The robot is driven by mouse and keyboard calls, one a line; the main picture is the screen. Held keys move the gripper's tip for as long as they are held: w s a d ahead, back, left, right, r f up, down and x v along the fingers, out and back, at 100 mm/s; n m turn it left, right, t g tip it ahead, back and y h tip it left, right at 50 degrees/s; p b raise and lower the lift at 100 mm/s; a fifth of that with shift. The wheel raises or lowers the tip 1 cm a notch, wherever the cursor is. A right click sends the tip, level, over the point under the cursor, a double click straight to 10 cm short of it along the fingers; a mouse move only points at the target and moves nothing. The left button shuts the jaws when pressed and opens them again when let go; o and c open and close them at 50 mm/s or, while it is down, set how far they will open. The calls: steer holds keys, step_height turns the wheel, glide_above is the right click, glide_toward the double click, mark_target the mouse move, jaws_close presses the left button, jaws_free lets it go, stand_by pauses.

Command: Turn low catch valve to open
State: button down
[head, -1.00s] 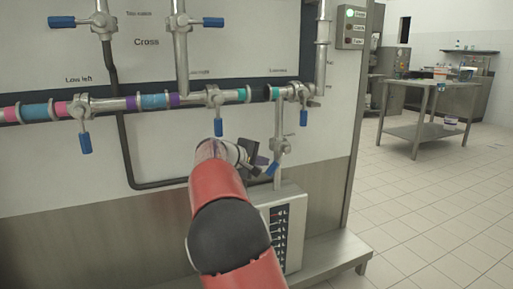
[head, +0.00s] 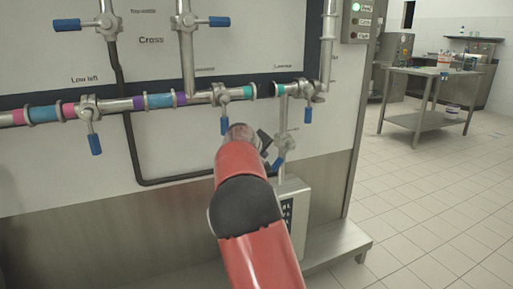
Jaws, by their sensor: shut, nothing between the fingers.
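A valve (head: 287,147) with a blue handle (head: 277,163) sits on the short vertical pipe at the lower right of the pipework in the head view. Its handle slants down and left. It is the lowest valve in view; I cannot read a label that names it as the low catch valve. My gripper (head: 265,144) is shut, just left of this valve and its pipe. It is small and partly hidden behind my red arm, and I cannot tell whether it touches the handle.
Other blue-handled valves hang from the horizontal pipe, at the low left (head: 95,143), the middle (head: 224,126) and the right (head: 308,115). A pale vented box (head: 290,195) stands below on a steel ledge (head: 340,244). A steel table (head: 430,72) is farther right, with free tiled floor.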

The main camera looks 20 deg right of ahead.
mark_target(274, 168)
steer(key=shift+s+d+f, duration=0.2)
steer(key=shift+d+f, duration=0.25)
steer(key=shift+d, duration=0.05)
steer(key=shift+s+d+f, duration=0.15)
steer(key=shift+d+f, duration=0.3)
steer(key=shift+d, duration=0.05)
steer(key=shift+f, duration=0.1)
steer(key=f+b, duration=0.1)
steer(key=b, duration=0.2)
steer(key=f+h+b, duration=0.1)
steer(key=b, duration=0.2)
steer(key=f+n+h+b, duration=0.1)
steer(key=b, duration=0.2)
steer(key=shift+d+f+t, duration=0.1)
steer(key=shift+d+t, duration=0.25)
steer(key=shift+t, duration=0.05)
steer(key=f+h+b, duration=0.1)
steer(key=b, duration=0.2)
steer(key=shift+d+n, duration=0.3)
steer(key=shift+d, duration=0.05)
steer(key=shift+d+h+b, duration=0.3)
steer(key=shift+h+b, duration=0.2)
steer(key=shift+b, duration=0.3)
steer(key=shift+d+f+b, duration=0.35)
steer(key=shift+d+b, duration=0.05)
steer(key=shift+d, duration=0.3)
steer(key=shift+d+f+b, duration=0.3)
steer(key=shift+d+b, duration=0.1)
steer(key=shift+d, duration=0.25)
